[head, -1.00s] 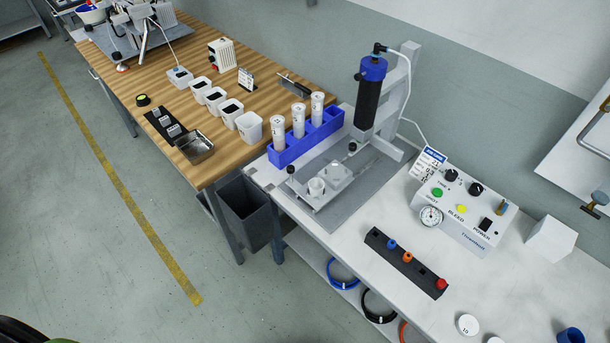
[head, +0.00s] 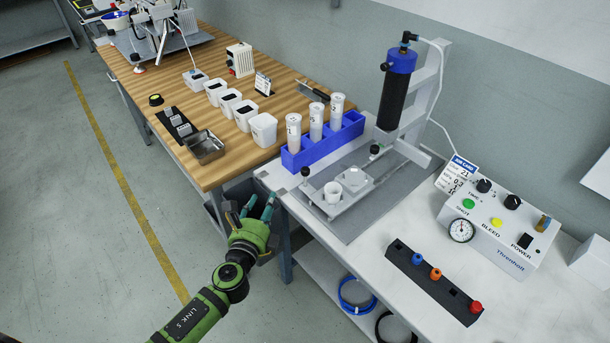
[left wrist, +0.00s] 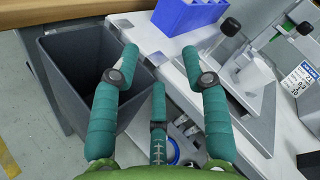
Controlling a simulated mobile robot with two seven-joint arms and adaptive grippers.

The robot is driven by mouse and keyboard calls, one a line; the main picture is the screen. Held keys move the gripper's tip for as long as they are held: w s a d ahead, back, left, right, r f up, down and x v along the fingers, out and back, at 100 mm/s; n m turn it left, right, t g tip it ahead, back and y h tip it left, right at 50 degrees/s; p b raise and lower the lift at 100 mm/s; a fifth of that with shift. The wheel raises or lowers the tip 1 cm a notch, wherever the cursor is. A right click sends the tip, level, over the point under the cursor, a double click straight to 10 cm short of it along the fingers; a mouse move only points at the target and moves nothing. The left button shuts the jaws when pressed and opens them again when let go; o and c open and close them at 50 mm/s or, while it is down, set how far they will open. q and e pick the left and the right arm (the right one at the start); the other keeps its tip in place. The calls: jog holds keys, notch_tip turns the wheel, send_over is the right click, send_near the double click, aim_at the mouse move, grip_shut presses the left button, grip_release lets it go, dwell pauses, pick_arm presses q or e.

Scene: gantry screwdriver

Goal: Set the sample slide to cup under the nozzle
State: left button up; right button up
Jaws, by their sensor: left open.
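The sample slide (head: 348,203) is a light grey strip on a grey base plate, with dark knobs on short posts. A white cup (head: 333,192) stands on its nearer-left part, and a pale square block with a small dome (head: 355,178) sits beside it. The black dispensing barrel (head: 393,97) with a blue cap hangs from the stand behind the slide. Its nozzle tip is hard to make out. My left gripper (head: 258,207) is open and empty, left of the slide and apart from it, by the bench corner. Its spread fingers show in the left wrist view (left wrist: 160,65). My right gripper is not visible.
A blue rack (head: 325,149) with three white tubes stands behind and left of the slide. A control box (head: 497,223) and a dark strip with coloured plugs (head: 433,283) are to the right. A dark bin (left wrist: 75,75) is below my left gripper.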

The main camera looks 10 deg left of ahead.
aim_at(303, 175)
pick_arm(q)
jog(key=w+d+r+m+h, duration=0.1)
jog(key=d+m+h, duration=0.1)
jog(key=m, duration=0.2)
jog(key=w+d+r+m+h, duration=0.1)
jog(key=d+m+h, duration=0.1)
jog(key=m, duration=0.3)
jog(key=w+d+r+m+h+b, duration=0.1)
jog(key=w+m+h, duration=0.1)
jog(key=m, duration=0.3)
jog(key=shift+d+r+t, duration=0.3)
jog(key=shift+d, duration=0.1)
jog(key=b+x, duration=0.1)
jog(key=x, duration=0.5)
jog(key=shift+w+d, duration=0.15)
jog(key=shift+w, duration=0.25)
grip_shut()
